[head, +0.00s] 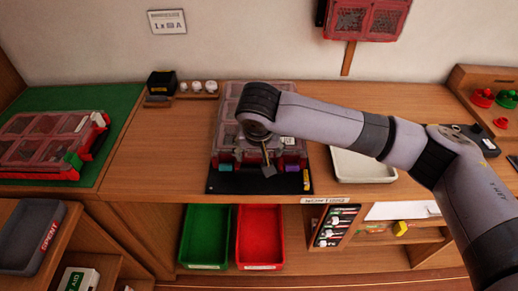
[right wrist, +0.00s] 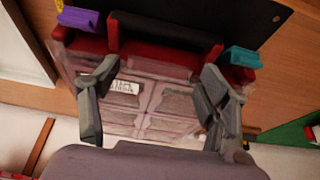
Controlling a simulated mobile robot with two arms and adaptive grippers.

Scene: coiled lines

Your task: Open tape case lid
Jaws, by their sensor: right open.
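The tape case (head: 228,112) sits on a black mat (head: 222,187) in the middle of the bench. It is red with a clear compartment lid, which looks shut. Its front edge has a purple latch (head: 291,164) and a teal latch (head: 226,167). In the right wrist view the purple latch (right wrist: 80,19), teal latch (right wrist: 243,57) and dark handle (right wrist: 165,32) show past the fingers, with the clear lid (right wrist: 160,105) below. My right gripper (right wrist: 158,72) is open and empty over the case; my arm hides part of it in the head view. My left gripper is not in view.
A second red case (head: 45,140) lies on a green mat (head: 118,100) at left. A cream tray (head: 362,168) stands right of the case, under my right arm. Green (head: 205,236) and red (head: 260,238) bins sit below the bench. Small white rolls (head: 197,87) stand behind.

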